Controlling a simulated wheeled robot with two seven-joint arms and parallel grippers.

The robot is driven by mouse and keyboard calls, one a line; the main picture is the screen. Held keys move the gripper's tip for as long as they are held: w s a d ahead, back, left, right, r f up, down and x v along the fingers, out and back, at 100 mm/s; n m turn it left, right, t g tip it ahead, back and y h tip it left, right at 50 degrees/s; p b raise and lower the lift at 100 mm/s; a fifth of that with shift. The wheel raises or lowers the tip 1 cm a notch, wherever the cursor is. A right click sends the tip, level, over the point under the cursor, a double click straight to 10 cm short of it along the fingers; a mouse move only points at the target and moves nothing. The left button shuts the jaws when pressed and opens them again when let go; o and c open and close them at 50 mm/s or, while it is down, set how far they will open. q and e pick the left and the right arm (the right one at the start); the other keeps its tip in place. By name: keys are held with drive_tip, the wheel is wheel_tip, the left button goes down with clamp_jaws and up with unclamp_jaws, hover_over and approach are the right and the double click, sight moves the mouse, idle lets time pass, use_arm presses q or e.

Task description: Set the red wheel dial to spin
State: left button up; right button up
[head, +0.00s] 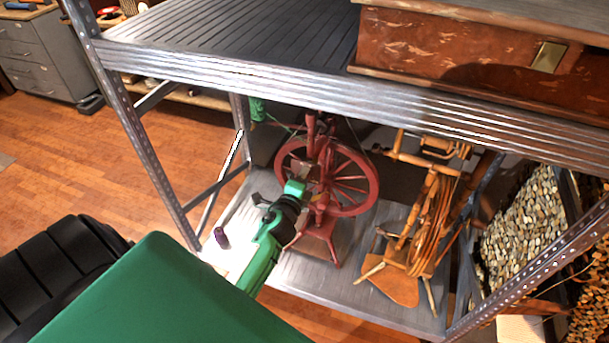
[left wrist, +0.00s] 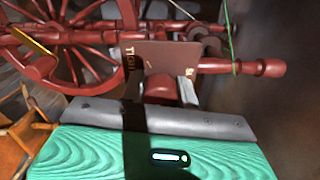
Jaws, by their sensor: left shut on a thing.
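The red spinning wheel (head: 352,180) stands upright on the lower shelf, its spoked wheel facing me. In the left wrist view its wheel (left wrist: 55,45) fills the upper left. A brown dial plate (left wrist: 155,62) there carries lettering that reads "TIGHT" at its left; the lettering at its right is cut short. A red knob (left wrist: 160,88) sits just below the plate. My left gripper (head: 304,180) reaches in at the front of the spinning wheel. It is shut on the red knob, part of which its fingers hide. My right gripper is not in view.
A metal shelf rack surrounds the spinning wheel, with a thick front beam (head: 270,98) above it. A wooden spinning wheel (head: 420,225) stands close on the right. A small purple object (head: 221,237) is at the shelf's left edge. Open floor (head: 120,160) lies to the left.

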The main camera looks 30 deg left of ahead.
use_arm(q)
drive_tip(key=shift+m, duration=0.7)
drive_tip(key=o, duration=1)
drive_tip(key=shift+s+d+f, duration=0.15)
drive_tip(key=shift+s, duration=0.35)
drive_tip(key=shift+b+v, duration=1.95)
drive_tip(key=shift+v, duration=4.45)
